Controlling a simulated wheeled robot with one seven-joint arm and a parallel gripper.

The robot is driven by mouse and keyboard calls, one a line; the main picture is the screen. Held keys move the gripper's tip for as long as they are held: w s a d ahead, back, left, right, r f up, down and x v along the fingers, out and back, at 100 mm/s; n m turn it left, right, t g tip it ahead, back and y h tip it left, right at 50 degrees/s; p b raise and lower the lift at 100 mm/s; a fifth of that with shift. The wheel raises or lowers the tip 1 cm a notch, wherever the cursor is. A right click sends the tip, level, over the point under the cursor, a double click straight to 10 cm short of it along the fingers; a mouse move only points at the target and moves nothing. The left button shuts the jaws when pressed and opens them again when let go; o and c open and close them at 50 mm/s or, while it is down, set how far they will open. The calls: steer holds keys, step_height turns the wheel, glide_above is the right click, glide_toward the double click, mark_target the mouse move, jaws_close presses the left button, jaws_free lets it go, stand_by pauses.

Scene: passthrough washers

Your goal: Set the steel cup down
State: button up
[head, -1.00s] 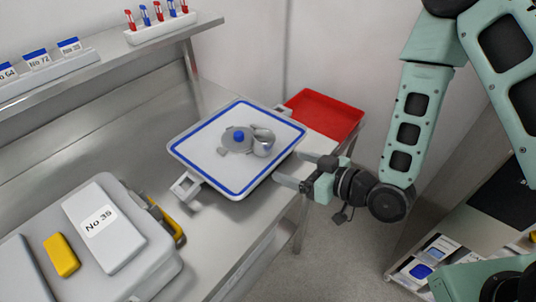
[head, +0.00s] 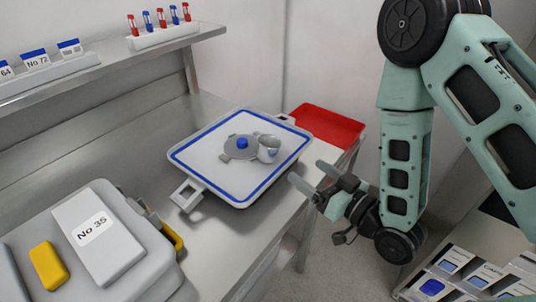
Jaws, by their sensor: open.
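The steel cup (head: 267,155) is a small grey metal cup on the white tray with a blue border (head: 205,172). It stands beside a flat grey round piece with a blue knob (head: 242,144), near the tray's middle; I cannot tell whether the two touch. My gripper (head: 308,178) is open and empty, to the right of the tray and apart from the cup, with its fingers pointing toward the tray.
The tray lies on a steel counter (head: 215,236). A red bin (head: 327,126) is behind it at the right. A grey case with a box marked No 35 (head: 97,235) and a yellow block (head: 47,265) are at the front left. A shelf (head: 112,61) runs above.

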mark_target(278, 148)
steer(key=shift+f+b+x, duration=0.25)
steer(key=shift+b+x, duration=0.75)
steer(key=shift+x, duration=0.1)
steer(key=b+x, duration=0.2)
steer(key=b, duration=0.3)
steer(key=x, duration=0.1)
steer(key=p+x, duration=0.1)
steer(key=x, duration=0.2)
steer(key=shift+r, duration=0.35)
steer(key=shift+w+a+p, duration=0.3)
steer(key=shift+w, duration=0.05)
steer(key=p+x, duration=0.1)
steer(key=x, duration=0.3)
steer(key=shift+a+r+p, duration=0.25)
steer(key=shift+p, duration=0.15)
steer(key=shift+w+a+f, duration=0.15)
steer(key=shift+w+a, duration=0.1)
steer(key=shift+w, duration=0.1)
steer(key=c, duration=1.1)
steer(key=shift+c, duration=0.2)
